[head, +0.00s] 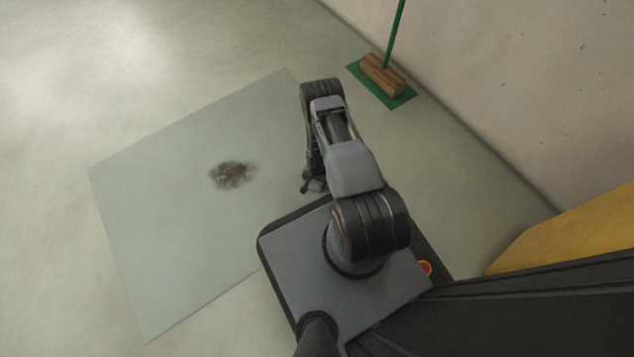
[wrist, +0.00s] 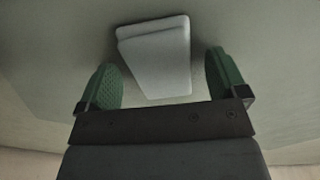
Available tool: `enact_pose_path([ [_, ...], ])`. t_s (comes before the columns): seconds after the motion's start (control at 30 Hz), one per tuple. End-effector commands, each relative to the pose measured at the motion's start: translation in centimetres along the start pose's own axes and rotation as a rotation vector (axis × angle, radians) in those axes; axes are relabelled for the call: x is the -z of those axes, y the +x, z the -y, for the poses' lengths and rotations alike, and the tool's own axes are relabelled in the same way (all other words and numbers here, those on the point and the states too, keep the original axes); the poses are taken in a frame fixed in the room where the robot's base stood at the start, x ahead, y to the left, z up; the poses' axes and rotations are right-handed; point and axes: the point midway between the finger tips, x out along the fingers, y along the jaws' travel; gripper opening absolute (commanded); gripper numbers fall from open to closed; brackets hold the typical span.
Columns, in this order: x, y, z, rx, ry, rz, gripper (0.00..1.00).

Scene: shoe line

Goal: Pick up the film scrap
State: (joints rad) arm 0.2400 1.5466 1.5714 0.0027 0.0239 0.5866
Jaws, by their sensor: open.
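A pale grey-white, flat-sided piece with a fold line near its far end, which looks like the film scrap (wrist: 155,48), lies on the grey-green surface in the wrist view. My gripper (wrist: 162,68) is open, with its two green pads to the left and right of the piece. The piece shows between and beyond the pads, with a gap on each side, and neither pad seems to touch it. In the head view my gripper (head: 313,187) points down by the mat's right side, and my arm hides the scrap there.
A pale mat (head: 150,250) lies on the floor with a dark brown stain (head: 232,174) on it. A wooden broom head (head: 382,75) with a green handle stands on a green patch (head: 400,100) by the wall. A yellow object (head: 570,225) stands at right. The floor at left is clear.

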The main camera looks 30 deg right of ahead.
Motion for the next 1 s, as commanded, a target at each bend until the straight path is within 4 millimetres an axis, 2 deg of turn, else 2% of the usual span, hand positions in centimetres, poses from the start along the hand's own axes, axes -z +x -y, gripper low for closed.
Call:
enact_pose_path([
  [0.23, 0.02, 0.07, 0.02, 0.000, 0.000, 0.000, 0.90],
  [0.77, 0.02, 0.06, 0.02, 0.000, 0.000, 0.000, 0.39],
  [1.0, 0.02, 0.01, 0.02, 0.000, 0.000, 0.000, 0.38],
])
